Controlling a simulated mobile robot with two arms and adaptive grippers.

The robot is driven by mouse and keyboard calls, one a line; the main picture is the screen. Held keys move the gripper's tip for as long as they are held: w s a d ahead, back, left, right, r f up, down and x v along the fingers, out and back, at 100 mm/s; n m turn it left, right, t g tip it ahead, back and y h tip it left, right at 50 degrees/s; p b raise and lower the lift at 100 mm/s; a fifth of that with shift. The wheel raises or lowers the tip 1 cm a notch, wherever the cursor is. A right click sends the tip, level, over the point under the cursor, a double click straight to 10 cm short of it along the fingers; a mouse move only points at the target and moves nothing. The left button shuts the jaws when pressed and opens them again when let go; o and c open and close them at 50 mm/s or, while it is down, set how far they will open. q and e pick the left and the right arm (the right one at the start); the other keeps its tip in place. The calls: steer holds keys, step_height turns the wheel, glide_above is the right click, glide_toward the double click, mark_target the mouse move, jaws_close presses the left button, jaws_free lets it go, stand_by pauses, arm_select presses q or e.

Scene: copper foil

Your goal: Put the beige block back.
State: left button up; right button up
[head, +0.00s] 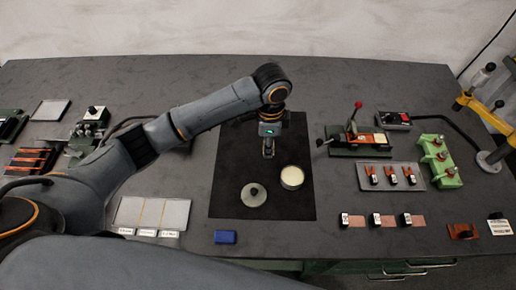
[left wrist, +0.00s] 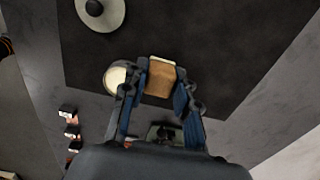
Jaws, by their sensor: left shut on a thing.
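The beige block (left wrist: 160,78), tan with a paler end, sits between the two fingers of my left gripper (left wrist: 160,92) in the left wrist view. The fingers are shut on its sides. In the head view my left gripper (head: 268,152) points down over the black mat (head: 232,150), behind the round tin. The block cannot be made out there. I cannot tell whether the block touches the mat. The round tin (head: 292,177) with cream contents stands on the mat. A round grey lid with a knob (head: 253,194) lies to its front left. My right gripper is not in view.
A red-handled device (head: 353,138) and a tray with several orange pieces (head: 390,177) stand right of the mat. A green rack (head: 437,160) is farther right. A blue block (head: 225,237) lies in front of the mat. A pale panel (head: 152,213) lies left. The mat's front is clear.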

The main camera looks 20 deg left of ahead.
mark_target(258, 159)
arm_select(q)
steer(key=a+f, duration=0.1)
steer(key=w+a+f, duration=0.1)
steer(key=f, duration=0.1)
steer(key=shift+w+a+f, duration=0.1)
steer(key=shift+a+f, duration=0.05)
steer(key=shift+f, duration=0.1)
steer(key=shift+a+f+p, duration=0.15)
steer(key=shift+f+p, duration=0.05)
steer(key=shift+p, duration=0.1)
steer(key=f, duration=0.3)
steer(key=shift+w+a+f, duration=0.1)
steer(key=shift+w+a, duration=0.05)
steer(key=shift+a, duration=0.25)
steer(key=shift+f, duration=0.35)
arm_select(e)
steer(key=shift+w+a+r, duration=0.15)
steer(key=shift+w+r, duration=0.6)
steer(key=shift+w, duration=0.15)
arm_select(q)
steer(key=shift+f, duration=0.1)
steer(key=o, duration=1)
step_height(258, 159, up, 12)
steer(key=shift+d+r+b, duration=0.1)
steer(key=shift+r+b, duration=0.05)
steer(key=shift+b, duration=0.4)
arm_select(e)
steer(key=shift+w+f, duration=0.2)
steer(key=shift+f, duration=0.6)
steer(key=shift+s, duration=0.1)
